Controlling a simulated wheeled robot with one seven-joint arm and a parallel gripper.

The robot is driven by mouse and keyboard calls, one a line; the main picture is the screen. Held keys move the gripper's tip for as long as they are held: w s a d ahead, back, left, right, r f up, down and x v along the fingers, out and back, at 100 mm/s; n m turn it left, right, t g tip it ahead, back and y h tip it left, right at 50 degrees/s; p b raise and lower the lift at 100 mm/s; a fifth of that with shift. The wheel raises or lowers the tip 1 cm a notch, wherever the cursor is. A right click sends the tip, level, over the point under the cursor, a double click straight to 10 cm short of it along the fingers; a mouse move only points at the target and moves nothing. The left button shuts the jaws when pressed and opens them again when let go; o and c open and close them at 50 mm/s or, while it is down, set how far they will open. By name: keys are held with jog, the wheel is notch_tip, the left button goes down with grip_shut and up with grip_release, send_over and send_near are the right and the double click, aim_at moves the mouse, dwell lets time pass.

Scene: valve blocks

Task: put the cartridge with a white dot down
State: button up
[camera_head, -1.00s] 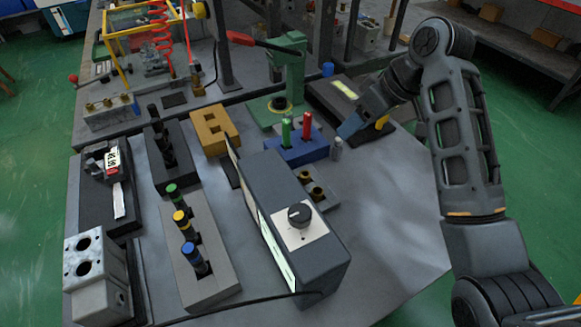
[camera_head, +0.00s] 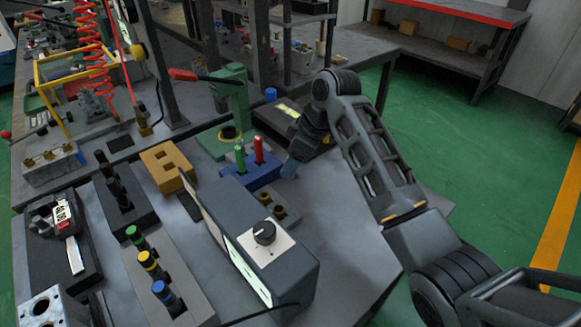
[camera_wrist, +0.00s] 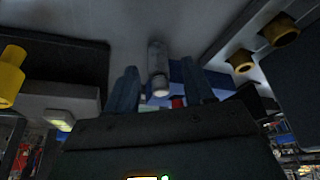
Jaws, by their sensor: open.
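A grey cylindrical cartridge (camera_wrist: 158,65) shows in the wrist view, standing on the grey tabletop. My gripper (camera_wrist: 160,92) is open, with one blue-grey finger on each side of the cartridge's near end; contact is not clear. In the head view my gripper (camera_head: 291,166) is low over the table, just right of the blue block (camera_head: 262,174) that holds a green and a red cartridge. The grey cartridge is hidden or too small to tell there.
A dark control box with a knob (camera_head: 264,232) stands in front, beside a small plate with brass sockets (camera_head: 280,209). A green press (camera_head: 232,100) and a dark box (camera_head: 285,112) are behind. The table front right (camera_head: 345,230) is clear.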

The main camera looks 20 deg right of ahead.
jog(key=shift+f, duration=0.1)
jog(key=shift+c, duration=0.3)
grip_shut()
dwell(0.4)
